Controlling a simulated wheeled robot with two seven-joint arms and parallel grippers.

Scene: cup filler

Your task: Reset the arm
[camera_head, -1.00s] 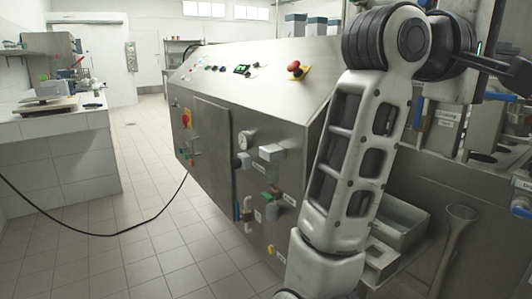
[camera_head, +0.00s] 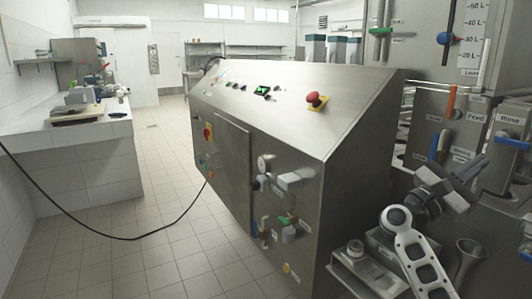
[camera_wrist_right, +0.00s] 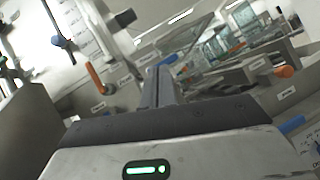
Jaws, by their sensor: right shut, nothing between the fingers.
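My right arm shows at the lower right of the head view, in front of the machine's right part. Its pale link rises from the bottom edge to the dark wrist. My right gripper (camera_head: 470,168) is at the upper end, pointing up and right near the orange and blue valve handles. It is small there, and I cannot tell whether it touches anything. In the right wrist view the gripper's fingers (camera_wrist_right: 160,88) are together, with nothing visible between them. My left gripper is in no view.
A steel cabinet (camera_head: 232,120) with a red emergency button (camera_head: 316,99) stands in the middle. A metal funnel (camera_head: 468,258) is right of my arm. A tiled counter (camera_head: 75,150) is at the left. A black cable (camera_head: 100,233) hangs across the open tiled floor.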

